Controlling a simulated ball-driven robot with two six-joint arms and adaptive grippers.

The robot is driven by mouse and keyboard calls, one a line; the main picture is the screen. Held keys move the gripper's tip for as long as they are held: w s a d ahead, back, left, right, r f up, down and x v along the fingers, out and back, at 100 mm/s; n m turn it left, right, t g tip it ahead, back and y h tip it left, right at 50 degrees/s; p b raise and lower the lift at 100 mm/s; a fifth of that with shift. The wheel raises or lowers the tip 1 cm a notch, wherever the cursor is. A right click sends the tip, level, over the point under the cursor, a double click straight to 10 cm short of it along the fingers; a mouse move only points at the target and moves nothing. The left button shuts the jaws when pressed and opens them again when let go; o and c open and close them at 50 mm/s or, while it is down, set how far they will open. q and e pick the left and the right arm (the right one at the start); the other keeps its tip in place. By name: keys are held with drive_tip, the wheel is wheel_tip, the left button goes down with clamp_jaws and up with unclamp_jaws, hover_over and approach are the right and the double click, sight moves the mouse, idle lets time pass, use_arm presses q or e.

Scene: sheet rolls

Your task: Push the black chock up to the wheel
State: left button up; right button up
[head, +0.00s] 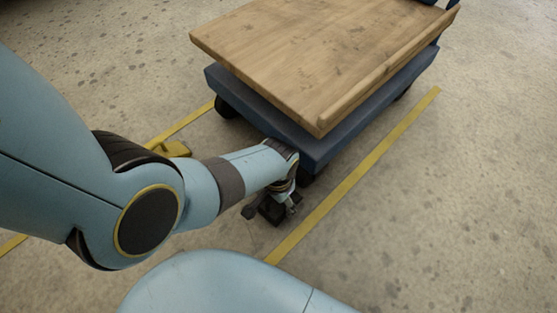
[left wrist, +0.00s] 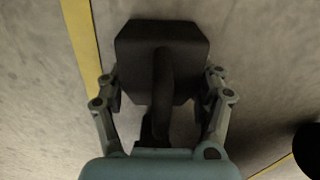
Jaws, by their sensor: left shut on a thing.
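The black chock (head: 270,211) is on the floor near the close corner of the cart, partly hidden by my left gripper (head: 287,204). In the left wrist view the chock (left wrist: 180,77) shows as a dark block with a raised handle, between the two fingers of my left gripper (left wrist: 163,98), which is shut on it. The cart's near wheel (head: 306,178) is dark and mostly hidden under the deck. A dark round shape, probably this wheel (left wrist: 308,148), shows at the right edge of the left wrist view, with bare floor between it and the chock. My right gripper is out of view.
The cart has a blue-grey deck (head: 330,143) carrying a wooden board (head: 310,50). Another wheel (head: 225,108) shows at the left. A yellow chock (head: 175,149) sits by the left floor line. A yellow line (head: 360,170) runs along the right, with clear concrete beyond.

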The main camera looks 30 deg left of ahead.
use_arm(q)
drive_tip(key=o, duration=1.6)
drive_tip(key=shift+s, duration=0.1)
drive_tip(key=shift+s, duration=0.1)
